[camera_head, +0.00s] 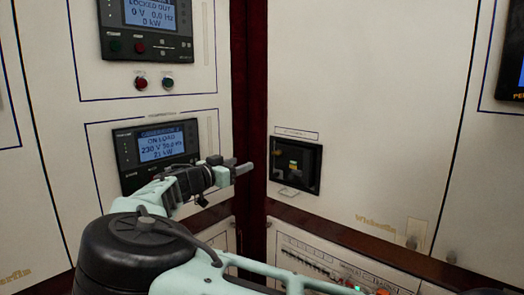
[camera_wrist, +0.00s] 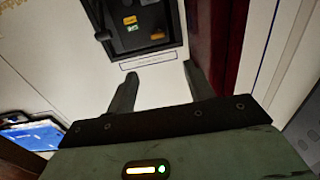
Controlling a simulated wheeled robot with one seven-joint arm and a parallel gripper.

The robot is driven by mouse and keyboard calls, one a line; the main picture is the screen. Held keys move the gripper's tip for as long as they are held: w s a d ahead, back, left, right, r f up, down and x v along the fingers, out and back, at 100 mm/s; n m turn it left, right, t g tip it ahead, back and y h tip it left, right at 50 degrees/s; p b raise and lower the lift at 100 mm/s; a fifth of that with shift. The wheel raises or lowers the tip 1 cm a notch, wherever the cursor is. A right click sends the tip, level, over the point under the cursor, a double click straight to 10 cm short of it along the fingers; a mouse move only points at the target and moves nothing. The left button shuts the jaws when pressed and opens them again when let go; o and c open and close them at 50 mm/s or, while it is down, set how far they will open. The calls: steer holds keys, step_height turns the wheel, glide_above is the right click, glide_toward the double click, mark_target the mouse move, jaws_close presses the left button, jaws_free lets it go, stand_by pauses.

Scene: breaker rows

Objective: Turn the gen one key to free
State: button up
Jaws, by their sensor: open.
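A dark recessed box (camera_head: 296,170) is set in the cream panel right of the corner post. It holds small yellow and orange tags, and a pale label strip sits above it. The box also shows upside down at the top of the wrist view (camera_wrist: 166,50), with a dark knob-like part (camera_wrist: 103,35) at its left. I cannot tell whether that part is the gen one key, and no free mark is readable. My gripper (camera_head: 240,168) is left of the box, apart from it. In the wrist view its two fingers (camera_wrist: 162,82) are spread, with nothing between them.
An upper left display (camera_head: 150,14) reads locked out, 0 V, 0 kW. A dark red post (camera_head: 253,70) stands at the corner.

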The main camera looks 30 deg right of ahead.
mark_target(275, 153)
steer(key=p+x, duration=0.4)
steer(key=x, duration=1.1)
steer(key=shift+d, duration=0.3)
steer(key=shift+p+x, duration=0.35)
steer(key=shift+x, duration=0.45)
steer(key=shift+f, duration=0.1)
steer(key=c, duration=1)
